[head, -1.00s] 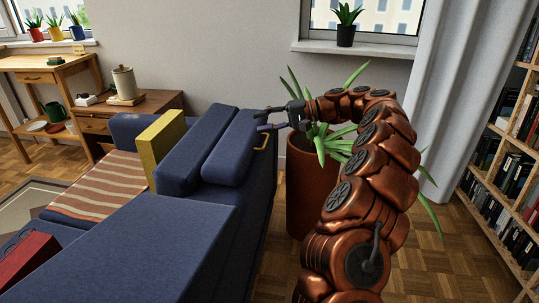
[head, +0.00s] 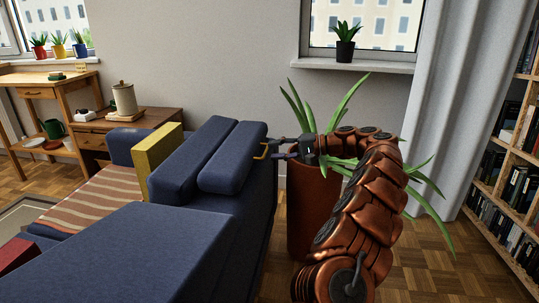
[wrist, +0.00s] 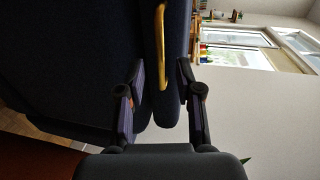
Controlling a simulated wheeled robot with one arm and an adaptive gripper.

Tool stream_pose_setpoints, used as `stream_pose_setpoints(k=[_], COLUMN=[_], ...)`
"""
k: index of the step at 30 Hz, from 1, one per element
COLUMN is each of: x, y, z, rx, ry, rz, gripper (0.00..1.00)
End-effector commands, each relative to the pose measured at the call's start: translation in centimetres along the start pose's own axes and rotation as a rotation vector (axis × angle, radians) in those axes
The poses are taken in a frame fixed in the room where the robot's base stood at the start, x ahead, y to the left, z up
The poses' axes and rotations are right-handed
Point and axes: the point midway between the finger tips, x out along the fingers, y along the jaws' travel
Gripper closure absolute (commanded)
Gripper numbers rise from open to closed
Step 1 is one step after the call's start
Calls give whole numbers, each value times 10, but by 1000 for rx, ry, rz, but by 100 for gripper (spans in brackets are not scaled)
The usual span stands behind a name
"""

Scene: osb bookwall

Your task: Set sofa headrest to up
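The dark blue sofa (head: 150,240) fills the lower left of the head view. Its headrest (head: 232,158) is a padded block beside the backrest top (head: 187,158); its tops look about level. A yellow handle (head: 261,153) sits at the headrest's far end and shows upright in the wrist view (wrist: 161,45). My gripper (head: 278,148) is just right of the handle in the head view, pointing at it. In the wrist view its fingers (wrist: 160,75) are apart, one on each side of the handle's line, with nothing held. I cannot tell whether they touch anything.
A terracotta pot (head: 312,205) with a leafy plant stands close behind my gripper and arm. A bookshelf (head: 505,190) and a curtain (head: 460,110) are at the right. A yellow cushion (head: 163,160) leans on the sofa. Bare floor (head: 425,260) lies at the right.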

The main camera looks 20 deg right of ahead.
Motion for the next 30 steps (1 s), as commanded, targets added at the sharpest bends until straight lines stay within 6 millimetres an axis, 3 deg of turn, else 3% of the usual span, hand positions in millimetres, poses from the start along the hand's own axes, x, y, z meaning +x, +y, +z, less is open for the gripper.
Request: stream_pose_setpoints(k=[6,14,24,30], x=[24,26,26,26], y=[0,-1,0,0], z=[0,0,0,0], rx=[-1,-1,-1,-1], ry=[-1,0,1,1], rz=[0,1,1,1], gripper=[65,65,98,100])
